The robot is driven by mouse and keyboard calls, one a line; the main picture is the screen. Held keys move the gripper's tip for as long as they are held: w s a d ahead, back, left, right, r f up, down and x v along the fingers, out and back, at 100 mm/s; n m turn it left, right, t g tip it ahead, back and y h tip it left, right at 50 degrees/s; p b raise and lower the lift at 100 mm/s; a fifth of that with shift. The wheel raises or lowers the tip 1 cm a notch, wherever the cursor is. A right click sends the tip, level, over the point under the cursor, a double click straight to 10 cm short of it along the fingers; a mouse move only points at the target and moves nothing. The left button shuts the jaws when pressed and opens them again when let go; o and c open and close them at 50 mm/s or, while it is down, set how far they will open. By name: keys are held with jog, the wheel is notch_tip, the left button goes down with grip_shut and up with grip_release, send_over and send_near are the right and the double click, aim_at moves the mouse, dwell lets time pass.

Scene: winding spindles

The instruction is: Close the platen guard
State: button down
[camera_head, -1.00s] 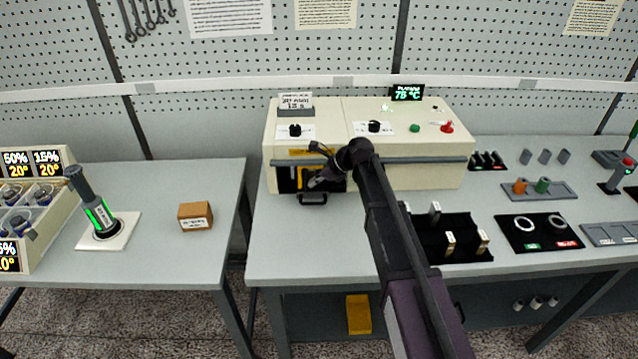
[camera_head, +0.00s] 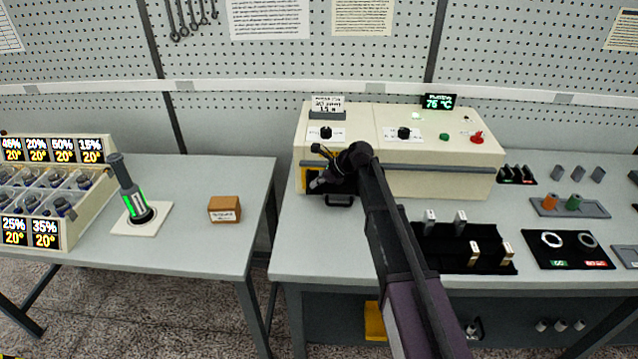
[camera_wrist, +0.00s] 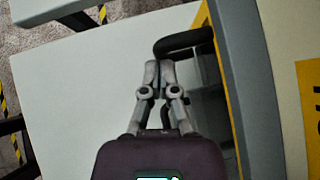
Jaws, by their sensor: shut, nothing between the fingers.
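The cream press (camera_head: 440,179) stands on the right bench, with a dark, yellow-edged opening at the left of its front. A black handle (camera_head: 340,201) sits low in front of this opening; it also shows as a black bar in the wrist view (camera_wrist: 184,41). I take it as the platen guard's handle; the guard panel itself is not clear. My gripper (camera_head: 315,184) is at the opening, left of the handle. In the wrist view my gripper (camera_wrist: 159,64) is shut and empty, its tips close to the handle's near end. I cannot tell whether they touch it.
A grey bar (camera_head: 430,168) runs along the press front above my gripper. A black rack (camera_head: 440,256) with several small blocks stands right of my arm. A brown box (camera_head: 224,209) and a green-lit cylinder (camera_head: 134,200) are on the left bench. Bare bench lies before the opening.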

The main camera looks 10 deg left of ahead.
aim_at(327, 185)
jog(key=shift+a+r, duration=0.1)
jog(key=shift+a, duration=0.2)
jog(key=shift+d, duration=0.15)
jog(key=d, duration=0.4)
jog(key=shift+s, duration=0.1)
jog(key=p+v, duration=0.7)
jog(key=v, duration=0.3)
jog(key=shift+d, duration=0.15)
